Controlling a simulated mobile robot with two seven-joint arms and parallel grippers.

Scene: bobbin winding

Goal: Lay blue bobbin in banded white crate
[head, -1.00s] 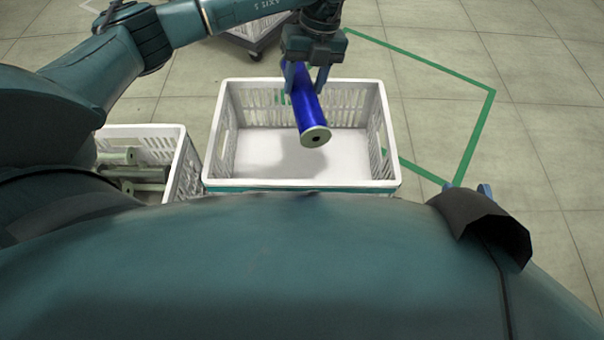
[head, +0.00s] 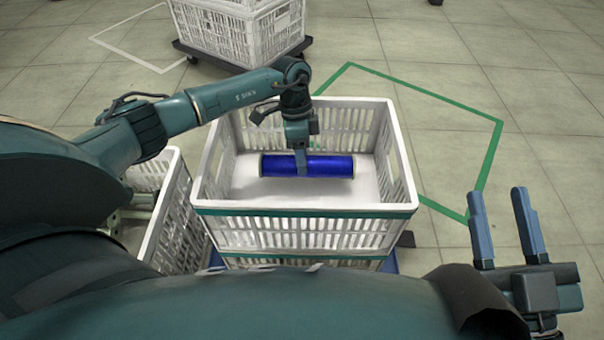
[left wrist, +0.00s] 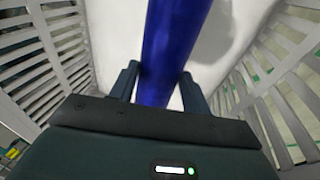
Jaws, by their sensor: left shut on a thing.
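The blue bobbin (head: 330,167) lies level, left to right, inside the opening of the white crate with a green band (head: 300,213). My left gripper (head: 302,170) points down and is shut around the bobbin's middle. In the left wrist view the bobbin (left wrist: 172,45) runs between the two fingers (left wrist: 160,85), with the pale crate floor and a shadow beyond it. I cannot tell whether the bobbin touches the floor. The crate looks otherwise empty. My right gripper (head: 506,228) is open and empty at the right, outside the crate.
Another white crate (head: 172,225) stands close at the left, partly hidden by my arm. White crates on a dolly (head: 240,35) stand at the back. The banded crate sits on another crate. A green outline (head: 487,165) marks open floor at the right.

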